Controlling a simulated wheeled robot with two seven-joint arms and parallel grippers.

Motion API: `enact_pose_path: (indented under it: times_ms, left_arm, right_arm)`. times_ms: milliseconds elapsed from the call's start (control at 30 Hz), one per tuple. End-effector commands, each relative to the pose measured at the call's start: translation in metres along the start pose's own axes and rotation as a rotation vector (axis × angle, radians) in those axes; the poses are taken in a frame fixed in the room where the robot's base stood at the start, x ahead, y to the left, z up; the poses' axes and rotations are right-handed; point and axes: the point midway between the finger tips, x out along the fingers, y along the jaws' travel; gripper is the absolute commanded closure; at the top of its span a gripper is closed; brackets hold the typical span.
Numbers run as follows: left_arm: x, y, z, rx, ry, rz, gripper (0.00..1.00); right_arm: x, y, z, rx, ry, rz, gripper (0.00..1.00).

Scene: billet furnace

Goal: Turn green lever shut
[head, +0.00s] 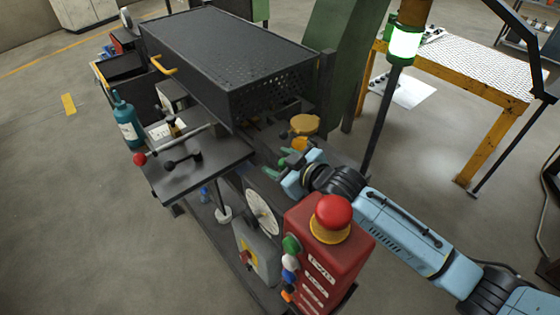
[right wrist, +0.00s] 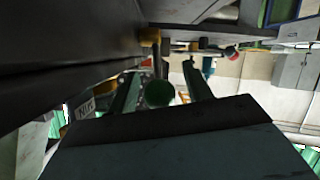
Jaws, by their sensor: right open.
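The green lever shows as a round dark green knob (right wrist: 159,93) in the right wrist view, between the two fingers of my right gripper (right wrist: 163,88). In the head view my right gripper (head: 280,163) reaches in from the right, just below the front right corner of the black furnace box (head: 235,60). Its fingers are apart. I cannot tell whether either finger touches the knob. In the head view the lever is too small to tell from the fingertips. My left gripper is not in view.
A red control box (head: 335,250) with a red mushroom button (head: 333,210) stands in front of my right arm. A dark metal plate (head: 195,170) with a red-knobbed rod lies to the left. A yellow round part (head: 304,124) sits just behind the gripper. A lit post (head: 385,95) rises behind the arm.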

Motion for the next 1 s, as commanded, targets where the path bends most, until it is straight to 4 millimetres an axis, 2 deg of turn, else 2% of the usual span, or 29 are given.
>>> enact_pose_path:
  times_ms: [267,633,833,1000]
  left_arm:
    - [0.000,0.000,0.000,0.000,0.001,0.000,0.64]
    - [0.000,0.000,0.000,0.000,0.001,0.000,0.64]
    - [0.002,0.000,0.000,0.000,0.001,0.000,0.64]
    - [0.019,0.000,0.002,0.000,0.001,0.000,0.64]
  right_arm:
    - [0.001,0.000,0.000,0.000,0.000,0.000,0.50]
    - [0.001,0.000,0.000,0.000,0.000,0.000,0.99]
    - [0.001,-0.001,0.001,0.001,0.007,0.002,1.00]
    - [-0.002,-0.003,0.008,0.003,0.103,0.028,1.00]
